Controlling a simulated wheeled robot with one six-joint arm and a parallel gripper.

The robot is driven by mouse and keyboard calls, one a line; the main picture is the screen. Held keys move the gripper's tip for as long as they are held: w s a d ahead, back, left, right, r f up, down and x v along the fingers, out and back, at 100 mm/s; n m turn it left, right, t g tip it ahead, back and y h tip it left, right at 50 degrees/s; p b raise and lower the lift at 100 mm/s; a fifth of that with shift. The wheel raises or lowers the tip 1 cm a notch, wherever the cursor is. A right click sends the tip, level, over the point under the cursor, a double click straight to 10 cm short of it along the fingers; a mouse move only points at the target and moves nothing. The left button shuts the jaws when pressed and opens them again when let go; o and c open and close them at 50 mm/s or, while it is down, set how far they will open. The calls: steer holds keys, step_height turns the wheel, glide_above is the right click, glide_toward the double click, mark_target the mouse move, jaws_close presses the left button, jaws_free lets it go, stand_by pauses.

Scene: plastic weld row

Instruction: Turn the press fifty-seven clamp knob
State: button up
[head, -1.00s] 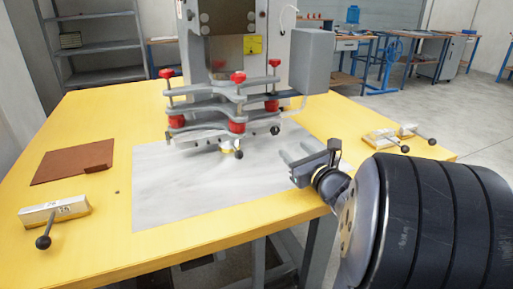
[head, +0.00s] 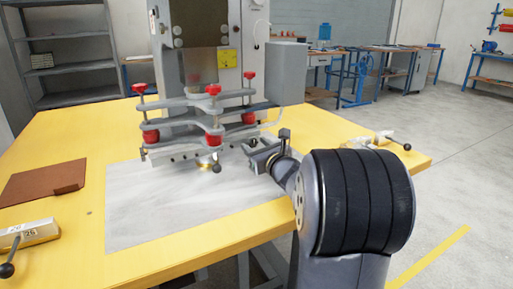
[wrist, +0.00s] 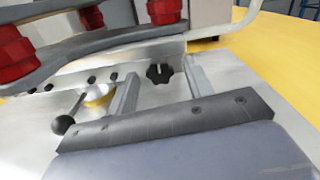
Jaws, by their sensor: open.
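The press (head: 215,60) stands at the back of the yellow table on a grey metal plate. A small black star-shaped clamp knob (wrist: 158,74) sits low on the press, on the face of its base; it also shows in the head view (head: 254,142). My gripper (head: 262,158) is open and empty at the right of the press base. In the wrist view, my gripper (wrist: 162,70) has its two fingers on either side of the knob, which lies a little beyond their tips. No contact is visible. I cannot read the press number.
Red knobs (head: 213,89) and grey clamp plates (head: 195,103) overhang the base. A ball-ended lever (wrist: 62,124) with a brass disc (wrist: 100,95) is beside the left finger. A brown sheet (head: 42,182) and a metal block with a lever (head: 30,235) lie at left.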

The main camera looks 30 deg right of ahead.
steer(key=shift+c, duration=0.2)
steer(key=c, duration=0.9)
steer(key=m+p, duration=0.2)
steer(key=m, duration=0.1)
steer(key=m+p, duration=0.1)
steer(key=m, duration=0.1)
steer(key=shift+r+m+p, duration=0.2)
steer(key=shift+m+p, duration=0.15)
steer(key=shift+m, duration=0.05)
steer(key=shift+f+m+p, duration=0.15)
steer(key=shift+m+p, duration=1.45)
steer(key=shift+m, duration=0.7)
steer(key=o, duration=0.9)
